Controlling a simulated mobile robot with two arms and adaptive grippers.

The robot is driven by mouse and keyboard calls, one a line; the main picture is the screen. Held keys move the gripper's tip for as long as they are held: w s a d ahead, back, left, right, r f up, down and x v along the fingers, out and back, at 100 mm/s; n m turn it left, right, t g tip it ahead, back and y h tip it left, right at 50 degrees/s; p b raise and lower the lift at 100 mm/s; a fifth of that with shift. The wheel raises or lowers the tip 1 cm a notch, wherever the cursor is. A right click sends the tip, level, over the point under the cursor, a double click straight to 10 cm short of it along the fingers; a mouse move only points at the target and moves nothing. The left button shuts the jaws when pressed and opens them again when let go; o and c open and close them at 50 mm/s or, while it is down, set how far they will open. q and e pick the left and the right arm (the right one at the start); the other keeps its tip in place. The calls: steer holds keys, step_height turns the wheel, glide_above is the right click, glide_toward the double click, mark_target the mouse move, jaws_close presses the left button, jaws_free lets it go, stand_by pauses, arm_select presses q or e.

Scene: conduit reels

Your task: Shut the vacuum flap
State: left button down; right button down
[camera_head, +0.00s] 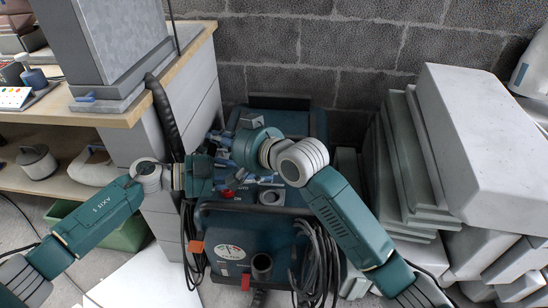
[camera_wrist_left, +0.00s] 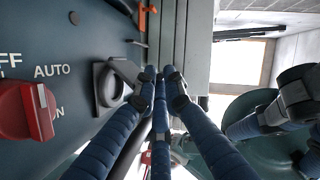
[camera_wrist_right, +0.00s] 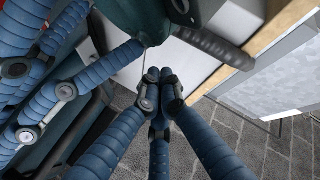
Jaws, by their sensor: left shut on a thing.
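The vacuum (camera_head: 215,222) is a dark teal machine standing against the wall. In the left wrist view its panel (camera_wrist_left: 75,50) shows a red knob (camera_wrist_left: 28,108) and a round grey port (camera_wrist_left: 106,86). A grey flap (camera_wrist_left: 127,72) stands out from the panel beside the port, so it looks open. My left gripper (camera_wrist_left: 150,74) is shut at the flap's outer edge; in the head view it (camera_head: 268,181) is above the panel. My right gripper (camera_wrist_right: 159,76) has its fingertips together with nothing seen between them; in the head view it (camera_head: 212,138) is left of the left gripper's tips.
A wooden bench (camera_head: 190,58) with a grey box (camera_head: 115,45) is on the left. A stack of pale grey boxes (camera_head: 480,140) is close on the right. Black cables (camera_head: 318,255) hang on the vacuum. My two arms cross closely above the machine.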

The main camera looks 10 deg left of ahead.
arm_select(q)
steer(key=shift+r, duration=0.1)
arm_select(e)
steer(key=d+r+m+g+h, duration=0.3)
steer(key=d+r+g+h, duration=0.25)
steer(key=d+h, duration=0.75)
step_height(320, 180, down, 11)
steer(key=d+y, duration=0.1)
steer(key=shift+s+r, duration=0.15)
steer(key=shift+r, duration=0.05)
